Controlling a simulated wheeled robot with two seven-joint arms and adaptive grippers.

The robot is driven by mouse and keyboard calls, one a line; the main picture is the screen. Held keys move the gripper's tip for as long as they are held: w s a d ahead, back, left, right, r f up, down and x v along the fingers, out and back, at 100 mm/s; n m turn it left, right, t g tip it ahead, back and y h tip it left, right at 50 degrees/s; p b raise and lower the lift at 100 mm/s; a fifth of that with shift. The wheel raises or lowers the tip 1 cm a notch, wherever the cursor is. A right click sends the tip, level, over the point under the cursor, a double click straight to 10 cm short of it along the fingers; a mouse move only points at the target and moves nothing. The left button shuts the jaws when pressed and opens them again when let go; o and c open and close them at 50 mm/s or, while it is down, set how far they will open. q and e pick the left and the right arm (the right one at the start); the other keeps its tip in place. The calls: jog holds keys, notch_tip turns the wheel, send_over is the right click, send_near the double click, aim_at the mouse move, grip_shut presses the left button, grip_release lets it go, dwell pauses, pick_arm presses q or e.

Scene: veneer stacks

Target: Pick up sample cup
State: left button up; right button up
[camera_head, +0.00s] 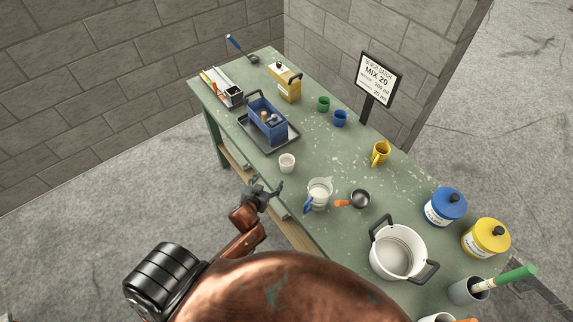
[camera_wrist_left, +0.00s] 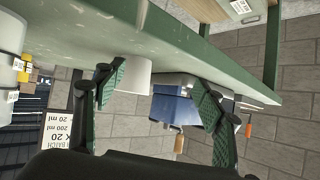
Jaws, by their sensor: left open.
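The sample cup appears to be the small white cup (camera_head: 287,163), standing upright near the front edge of the green bench, in front of the dark tray. My left gripper (camera_head: 267,187) is open and empty, at the bench's front edge, just short of the cup and apart from it. In the left wrist view, which is upside down, the white cup (camera_wrist_left: 136,76) shows between the spread green-padded fingers of my left gripper (camera_wrist_left: 160,82), closer to the left finger, which hides part of it. My right gripper is not in view.
A blue caddy (camera_head: 266,122) stands on the dark tray (camera_head: 288,143) behind the cup. A clear jug (camera_head: 319,192), a small pan (camera_head: 360,199) and a white pot (camera_head: 398,252) stand to the right. The bench (camera_head: 335,155) is clear behind the jug.

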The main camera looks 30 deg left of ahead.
pick_arm(q)
jog(key=m+t+h, duration=0.1)
jog(key=t+h, duration=0.1)
send_near(289, 162)
jog(key=shift+w+d+f, duration=0.15)
jog(key=shift+w+d, duration=0.15)
jog(key=shift+w, duration=0.5)
jog(key=x, duration=0.5)
jog(key=shift+w+a+f, duration=0.15)
jog(key=shift+w+a, duration=0.05)
jog(key=shift+w, duration=0.15)
jog(key=shift+c, duration=0.2)
jog(key=c, duration=1.3)
